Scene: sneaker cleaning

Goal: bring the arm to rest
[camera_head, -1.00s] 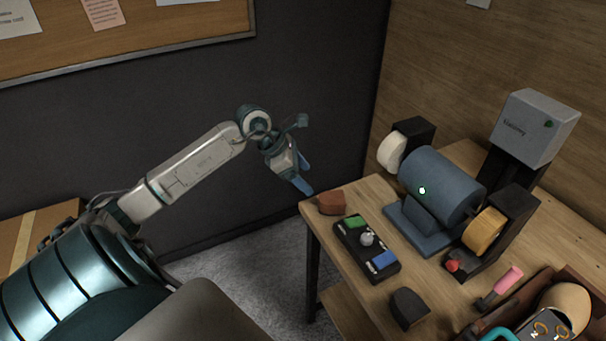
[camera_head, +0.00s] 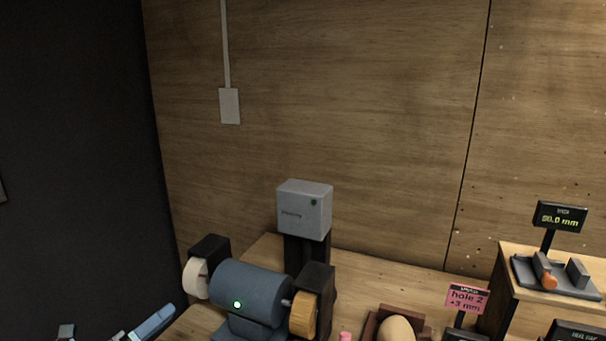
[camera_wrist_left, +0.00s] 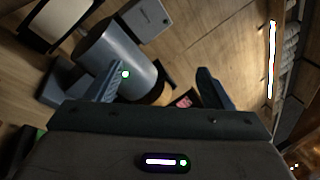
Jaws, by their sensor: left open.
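My left gripper (camera_head: 142,326) shows only in part at the bottom left of the head view, with a blue finger near the left side of the bench grinder. In the left wrist view its two fingers (camera_wrist_left: 157,85) are spread apart with nothing between them. The blue-grey bench grinder (camera_head: 250,292), with a white wheel at left and a tan wheel at right, stands behind them and also shows in the left wrist view (camera_wrist_left: 118,58). The rest of my left arm is below the head view. My right gripper is not in view.
A grey box on a black post (camera_head: 305,210) stands behind the grinder. To the right are a rounded tan form (camera_head: 396,329), a pink sign (camera_head: 467,298) and a raised wooden stand with a gauge (camera_head: 556,274). A wood wall closes the back.

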